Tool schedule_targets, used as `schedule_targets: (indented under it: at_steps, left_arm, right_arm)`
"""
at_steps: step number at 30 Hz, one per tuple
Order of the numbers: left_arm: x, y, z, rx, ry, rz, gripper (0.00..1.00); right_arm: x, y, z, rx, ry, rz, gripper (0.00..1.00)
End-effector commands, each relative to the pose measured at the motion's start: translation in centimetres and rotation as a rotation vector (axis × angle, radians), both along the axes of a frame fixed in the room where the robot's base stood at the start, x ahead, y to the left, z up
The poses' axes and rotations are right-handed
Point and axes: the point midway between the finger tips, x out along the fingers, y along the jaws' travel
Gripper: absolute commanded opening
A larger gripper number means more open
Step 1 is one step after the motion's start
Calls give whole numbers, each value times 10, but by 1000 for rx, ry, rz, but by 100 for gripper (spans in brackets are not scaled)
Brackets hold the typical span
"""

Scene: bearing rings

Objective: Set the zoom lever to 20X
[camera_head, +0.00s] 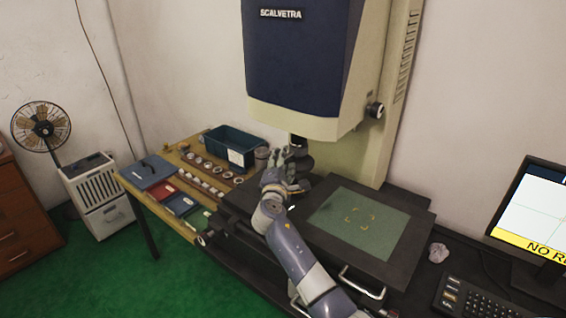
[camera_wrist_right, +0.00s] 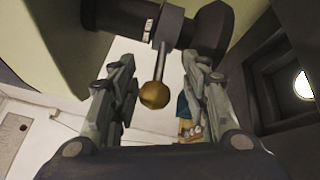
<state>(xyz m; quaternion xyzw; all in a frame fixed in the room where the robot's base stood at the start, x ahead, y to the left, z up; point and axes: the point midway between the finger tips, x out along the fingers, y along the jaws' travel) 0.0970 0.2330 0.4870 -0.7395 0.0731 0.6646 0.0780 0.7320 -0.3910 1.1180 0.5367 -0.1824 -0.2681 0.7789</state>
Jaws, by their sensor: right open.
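The zoom lever (camera_wrist_right: 154,93) is a thin metal rod with a brass ball, sticking out from the dark lens barrel (camera_wrist_right: 207,30) in the right wrist view. My right gripper (camera_wrist_right: 159,66) is open, with one finger on each side of the lever and visible gaps between them and the ball. In the head view, my right gripper (camera_head: 279,160) is beside the lens barrel (camera_head: 300,155) under the blue and cream measuring machine (camera_head: 300,60). The lever and the scale marks cannot be made out there. My left gripper is out of view.
The machine's stage (camera_head: 345,219) with a green glass area lies below and right. A side table at left holds a teal bin (camera_head: 219,143), several rings (camera_head: 210,167) and coloured cases (camera_head: 164,189). A monitor (camera_head: 535,220) and keyboard (camera_head: 480,300) are at right.

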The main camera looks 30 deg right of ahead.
Motion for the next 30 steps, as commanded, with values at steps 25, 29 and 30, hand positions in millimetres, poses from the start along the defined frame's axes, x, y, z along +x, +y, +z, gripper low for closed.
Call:
schedule_targets:
  at_steps: [25,29,30]
  left_arm:
    - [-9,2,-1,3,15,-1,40]
    - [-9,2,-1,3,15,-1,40]
    - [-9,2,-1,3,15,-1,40]
  right_arm:
    - [-87,64,-1,2,1,-1,43]
    - [-94,68,-1,3,0,-2,43]
    - [-95,69,-1,2,0,-3,43]
